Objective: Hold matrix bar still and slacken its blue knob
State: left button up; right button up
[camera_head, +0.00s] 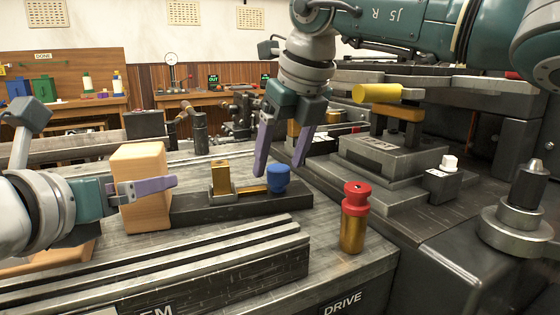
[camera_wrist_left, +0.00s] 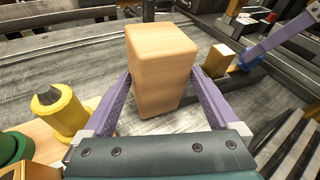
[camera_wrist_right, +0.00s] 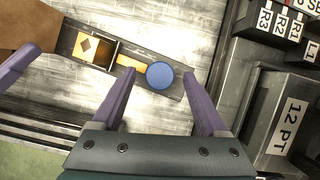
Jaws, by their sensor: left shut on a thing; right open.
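The matrix bar (camera_head: 240,200) is a dark flat bar lying on the grey bed. It carries an upright brass block (camera_head: 221,176), a brass strip and the round blue knob (camera_head: 278,179) near its right end. My left gripper (camera_head: 148,187) is shut on a tall wooden block (camera_wrist_left: 160,65) standing at the bar's left end; its fingers are on either side of the wood. My right gripper (camera_head: 279,168) is open and points down at the knob. In the right wrist view the blue knob (camera_wrist_right: 160,77) lies between the spread fingers; contact cannot be told.
A brass cylinder with a red top (camera_head: 354,215) stands right of the bar. Slotted rails (camera_head: 150,268) run in front. Grey machine blocks and a yellow-handled part (camera_head: 378,93) rise behind right. A yellow tool (camera_wrist_left: 62,112) is near my left gripper.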

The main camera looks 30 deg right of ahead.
jog(key=shift+w+f, duration=0.2)
jog(key=shift+f, duration=0.35)
grip_shut()
